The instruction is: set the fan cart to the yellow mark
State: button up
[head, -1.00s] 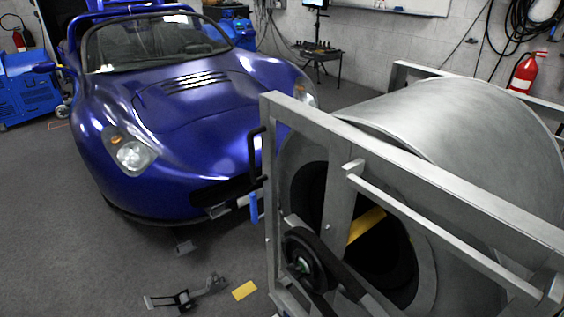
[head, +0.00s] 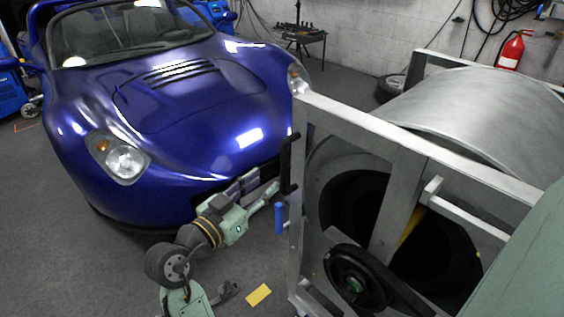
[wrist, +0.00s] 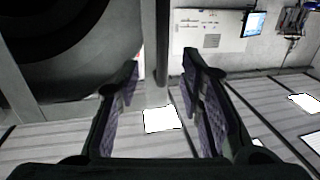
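The fan cart is a grey metal frame (head: 425,150) with a big drum and round opening, at the right of the head view. The yellow mark (head: 259,295) lies on the floor just left of the cart's foot. My gripper (head: 271,188) is left of the handle, close to it but apparently not around it. In the wrist view my gripper (wrist: 160,62) is open, with purple pads apart. A dark upright bar (wrist: 162,40) shows between the fingertips, apparently beyond them.
A blue sports car (head: 150,120) stands close behind and left of my arm. The lower left floor is clear.

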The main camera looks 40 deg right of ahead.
aim_at(282, 166)
jog(key=p+x, duration=0.2)
jog(key=x, duration=0.7)
jog(key=shift+w+d+p, duration=0.25)
jog(key=shift+p, duration=0.15)
grip_shut()
dwell(0.3)
